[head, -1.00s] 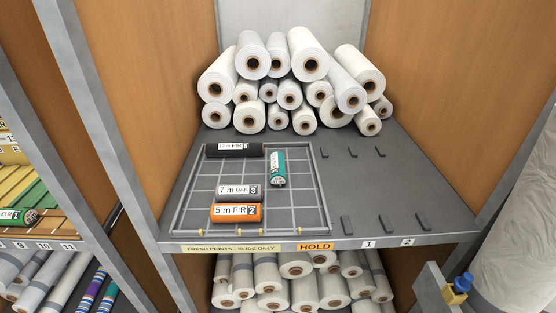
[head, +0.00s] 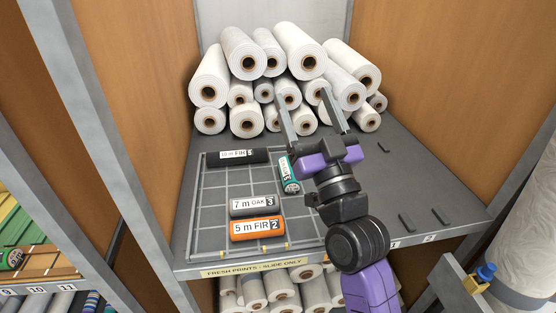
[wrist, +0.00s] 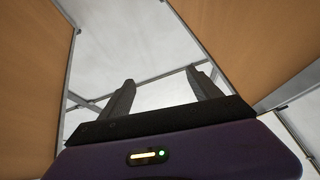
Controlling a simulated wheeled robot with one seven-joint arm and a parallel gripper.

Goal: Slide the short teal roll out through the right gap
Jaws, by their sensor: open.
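The short teal roll (head: 289,174) lies in the gridded tray (head: 195,215) in the head view, near its right side, with its length running front to back. My gripper (head: 312,113) is open and empty, raised above the shelf just right of the teal roll, its two fingers pointing up and back in front of the white rolls. The arm hides the tray's right edge and front right corner, so the right gap is not visible. The wrist view shows my fingers (wrist: 160,92) apart with nothing between them.
In the tray, a black roll (head: 238,157) lies at the back left; a grey roll (head: 252,205) and an orange roll (head: 256,229) lie at the front. White rolls (head: 250,62) are stacked behind. Small dark blocks (head: 384,147) dot the shelf at right. Wooden walls (head: 430,75) flank the shelf.

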